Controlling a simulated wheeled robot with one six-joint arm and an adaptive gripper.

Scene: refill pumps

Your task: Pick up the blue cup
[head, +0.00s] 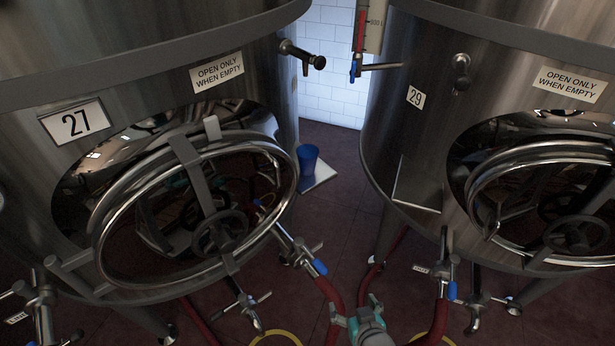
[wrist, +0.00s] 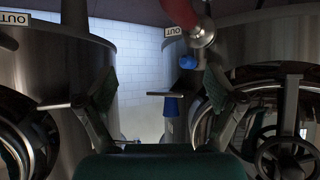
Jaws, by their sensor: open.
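In the wrist view, which is upside down, the cup (wrist: 172,107) shows between the finger lines, farther off. My gripper (head: 355,310) is at the bottom centre of the head view, on the near side of the cup and well apart from it. In the wrist view my gripper's fingers (wrist: 158,80) are spread wide, with nothing between them.
Steel tank 27 (head: 150,225) is on the left and tank 29 (head: 420,165) on the right, both with round hatches. Red hoses (head: 327,298) and valves with blue handles (head: 319,267) crowd the near gap. Open floor (head: 342,222) lies between the tanks.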

